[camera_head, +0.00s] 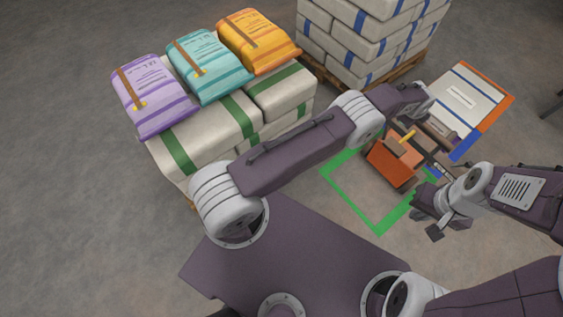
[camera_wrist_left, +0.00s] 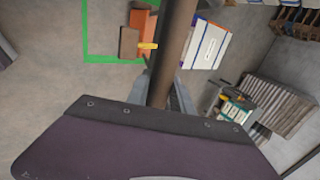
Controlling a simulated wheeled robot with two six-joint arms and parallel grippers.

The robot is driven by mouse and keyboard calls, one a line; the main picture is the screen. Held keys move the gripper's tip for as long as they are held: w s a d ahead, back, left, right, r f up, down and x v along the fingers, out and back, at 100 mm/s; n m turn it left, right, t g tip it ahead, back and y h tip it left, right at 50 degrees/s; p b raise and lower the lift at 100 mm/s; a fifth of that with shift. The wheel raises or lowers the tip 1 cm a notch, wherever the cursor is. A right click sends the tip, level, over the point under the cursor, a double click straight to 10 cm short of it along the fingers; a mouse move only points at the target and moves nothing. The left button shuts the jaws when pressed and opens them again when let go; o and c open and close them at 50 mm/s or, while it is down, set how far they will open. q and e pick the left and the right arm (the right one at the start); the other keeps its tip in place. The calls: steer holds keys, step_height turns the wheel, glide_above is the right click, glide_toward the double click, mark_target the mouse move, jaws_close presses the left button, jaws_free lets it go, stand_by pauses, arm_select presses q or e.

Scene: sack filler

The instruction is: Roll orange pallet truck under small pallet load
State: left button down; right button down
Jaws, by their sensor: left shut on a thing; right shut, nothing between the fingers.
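The orange pallet truck (camera_head: 391,168) stands inside a green floor outline in the head view, with a yellow lever on top. It also shows in the left wrist view (camera_wrist_left: 141,20). My left gripper (camera_wrist_left: 165,95) is shut on a brown bar (camera_wrist_left: 176,45), seemingly the truck's handle; its fingertips are partly hidden. The small pallet load (camera_head: 465,95), white sacks with blue bands and an orange edge, lies just beyond the truck at the upper right. It appears in the left wrist view (camera_wrist_left: 207,44) too. My right gripper (camera_head: 430,216) is shut and empty, right of the truck.
Purple (camera_head: 152,95), teal (camera_head: 207,66) and yellow-orange (camera_head: 257,40) sacks lie on a stack of white, green-banded sacks (camera_head: 205,130). A tall blue-banded stack (camera_head: 370,38) stands at the back. Grey floor (camera_head: 60,200) is clear at the left.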

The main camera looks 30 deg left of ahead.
arm_select(q)
steer(key=shift+w+d+f+b, duration=0.1)
steer(key=shift+w+b, duration=0.25)
steer(key=shift+b, duration=1.05)
steer(key=shift+w+r, duration=0.1)
steer(key=shift+r, duration=0.1)
steer(key=shift+d, duration=0.1)
